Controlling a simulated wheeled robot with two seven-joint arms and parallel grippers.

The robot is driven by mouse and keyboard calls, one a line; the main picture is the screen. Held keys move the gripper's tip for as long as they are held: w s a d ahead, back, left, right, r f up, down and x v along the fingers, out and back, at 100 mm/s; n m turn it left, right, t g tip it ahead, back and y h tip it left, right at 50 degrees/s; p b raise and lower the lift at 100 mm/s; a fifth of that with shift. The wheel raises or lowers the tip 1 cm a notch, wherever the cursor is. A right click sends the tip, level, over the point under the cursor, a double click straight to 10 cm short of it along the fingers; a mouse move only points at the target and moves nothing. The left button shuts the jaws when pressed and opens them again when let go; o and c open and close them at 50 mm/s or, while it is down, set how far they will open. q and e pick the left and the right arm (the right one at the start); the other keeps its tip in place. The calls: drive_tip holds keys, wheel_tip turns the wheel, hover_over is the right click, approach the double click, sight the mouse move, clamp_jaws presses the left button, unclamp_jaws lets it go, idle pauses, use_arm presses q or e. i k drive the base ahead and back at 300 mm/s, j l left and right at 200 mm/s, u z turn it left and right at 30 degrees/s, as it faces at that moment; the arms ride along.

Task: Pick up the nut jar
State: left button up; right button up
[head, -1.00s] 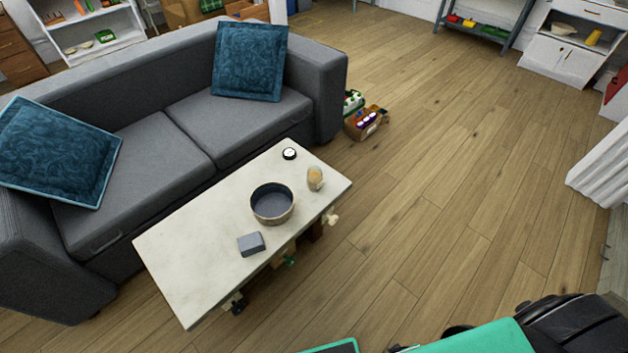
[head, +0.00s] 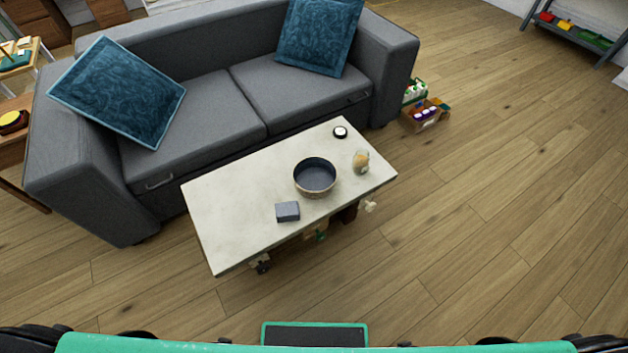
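A small glass jar with tan contents, which looks like the nut jar (head: 361,162), stands upright near the right end of the pale coffee table (head: 235,215). It is apart from the dark bowl (head: 315,178) to its left and the small round white-topped item (head: 340,132) behind it. Neither of my grippers is in view. Only parts of my own body show along the bottom edge, well short of the table.
A small grey box (head: 288,211) lies on the table's front part. A grey sofa (head: 195,110) stands close behind the table. Crates with bottles (head: 426,115) sit on the floor beyond its right end. Wooden floor (head: 480,220) is open to the right and in front.

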sight(360, 162)
drive_tip(key=i+l, duration=0.2)
drive_tip(key=l, duration=0.2)
drive_tip(key=i+l+u, duration=0.1)
drive_tip(key=l, duration=0.3)
drive_tip(key=i+l, duration=0.2)
drive_tip(key=l, duration=0.2)
drive_tip(key=i+l+u, duration=0.1)
drive_tip(key=l, duration=0.3)
drive_tip(key=i+l, duration=0.25)
drive_tip(key=l, duration=0.15)
drive_tip(key=i+l+u, duration=0.15)
drive_tip(key=l, duration=0.25)
drive_tip(key=i+l, duration=0.1)
drive_tip(key=l, duration=0.35)
drive_tip(key=i+l+u, duration=0.1)
drive_tip(key=l, duration=0.35)
